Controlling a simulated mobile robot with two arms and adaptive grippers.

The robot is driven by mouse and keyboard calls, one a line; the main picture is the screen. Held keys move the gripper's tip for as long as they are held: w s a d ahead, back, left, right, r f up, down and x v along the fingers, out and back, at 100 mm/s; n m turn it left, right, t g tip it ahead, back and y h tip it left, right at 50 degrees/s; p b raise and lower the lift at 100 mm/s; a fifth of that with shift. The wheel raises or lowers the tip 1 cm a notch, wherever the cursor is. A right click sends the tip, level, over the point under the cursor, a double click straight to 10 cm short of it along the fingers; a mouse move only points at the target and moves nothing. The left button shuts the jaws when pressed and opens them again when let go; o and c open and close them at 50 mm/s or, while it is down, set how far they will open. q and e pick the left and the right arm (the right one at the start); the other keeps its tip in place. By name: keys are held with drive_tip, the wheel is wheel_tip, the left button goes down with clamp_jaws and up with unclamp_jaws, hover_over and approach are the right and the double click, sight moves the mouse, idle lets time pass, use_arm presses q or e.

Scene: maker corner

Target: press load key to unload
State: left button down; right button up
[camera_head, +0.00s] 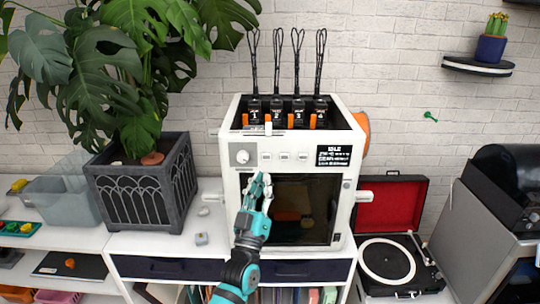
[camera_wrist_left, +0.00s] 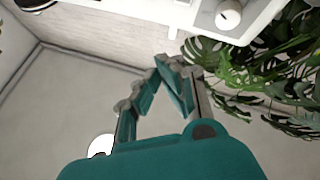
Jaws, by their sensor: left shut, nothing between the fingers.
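A white 3D printer (camera_head: 236,222) stands on a white cabinet. Its front panel carries a round knob (camera_head: 242,157), a row of small keys (camera_head: 284,157) and a screen (camera_head: 334,156) reading IDLE; the key labels are too small to read. Several numbered black feeders (camera_head: 276,108) sit in its open top. My left gripper (camera_head: 262,178) is shut and empty, in front of the printer just below the key row. It also shows in the left wrist view (camera_wrist_left: 170,62), with its fingertips together. I cannot tell whether it touches the printer. My right gripper is not in view.
A plant in a dark planter (camera_head: 140,196) stands left of the printer. A record player (camera_head: 388,262) with a red-lined lid stands right. Small grey pieces (camera_head: 201,239) lie on the cabinet top. A grey cabinet (camera_head: 480,230) stands far right.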

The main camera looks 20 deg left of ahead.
sight(266, 157)
use_arm(q)
drive_tip(key=w+a+b, duration=0.1)
drive_tip(key=w, duration=0.1)
drive_tip(key=w+b, duration=0.2)
drive_tip(key=w, duration=0.1)
drive_tip(key=w+a+b, duration=0.1)
drive_tip(key=w+b, duration=0.1)
drive_tip(key=w, duration=0.1)
drive_tip(key=shift+w+a, duration=0.25)
drive_tip(key=shift+a, duration=0.05)
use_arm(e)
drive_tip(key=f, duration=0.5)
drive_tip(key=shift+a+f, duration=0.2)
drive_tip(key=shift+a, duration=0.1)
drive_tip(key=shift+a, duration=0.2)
use_arm(q)
drive_tip(key=shift+w+b, duration=0.1)
drive_tip(key=shift+b, duration=0.25)
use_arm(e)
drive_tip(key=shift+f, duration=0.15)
use_arm(q)
drive_tip(key=shift+w+a, duration=0.1)
drive_tip(key=shift+w, duration=0.2)
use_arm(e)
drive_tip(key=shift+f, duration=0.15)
